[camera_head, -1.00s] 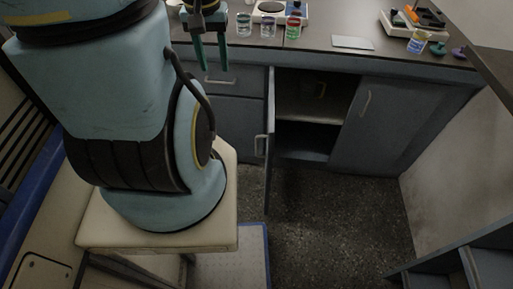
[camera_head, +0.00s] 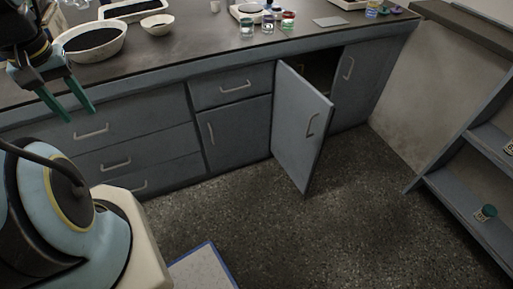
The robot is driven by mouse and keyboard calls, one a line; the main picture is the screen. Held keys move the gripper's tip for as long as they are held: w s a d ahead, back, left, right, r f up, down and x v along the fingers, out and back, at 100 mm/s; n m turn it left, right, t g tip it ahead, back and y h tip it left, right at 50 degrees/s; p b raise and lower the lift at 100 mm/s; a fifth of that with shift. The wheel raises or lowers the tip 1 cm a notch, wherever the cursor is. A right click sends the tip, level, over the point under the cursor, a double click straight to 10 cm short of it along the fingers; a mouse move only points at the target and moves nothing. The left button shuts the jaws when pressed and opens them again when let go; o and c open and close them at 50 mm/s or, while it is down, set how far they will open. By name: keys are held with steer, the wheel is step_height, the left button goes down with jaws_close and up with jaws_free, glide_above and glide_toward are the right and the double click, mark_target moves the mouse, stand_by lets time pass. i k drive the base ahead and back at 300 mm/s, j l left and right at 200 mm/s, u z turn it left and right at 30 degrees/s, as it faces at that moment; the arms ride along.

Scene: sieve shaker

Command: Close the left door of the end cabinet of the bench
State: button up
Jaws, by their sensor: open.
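The left door (camera_head: 297,127) of the end cabinet stands ajar, swung out from its left hinge side toward the room. Its metal handle (camera_head: 311,125) is on the outer face near the free edge. Part of the dark cabinet interior (camera_head: 318,72) shows behind it. The right door (camera_head: 354,85) of that cabinet is shut. My gripper (camera_head: 68,108) is open and empty at the upper left, in front of the drawers and well away to the left of the open door.
The bench top (camera_head: 200,47) holds bowls, jars and a scale. A shelf unit (camera_head: 468,190) with a small jar (camera_head: 485,212) stands at the right. A pale platform with a blue edge (camera_head: 205,268) lies low in front. The dark floor (camera_head: 290,225) before the door is clear.

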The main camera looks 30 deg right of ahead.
mark_target(302, 117)
steer(key=j+z, duration=0.3)
steer(key=j, duration=0.7)
steer(key=j+z, duration=0.25)
steer(key=j, duration=0.8)
steer(key=z, duration=1.75)
steer(key=i+j+u, duration=0.25)
steer(key=i+l+u, duration=0.1)
steer(key=i+u, duration=0.15)
steer(key=i, duration=0.25)
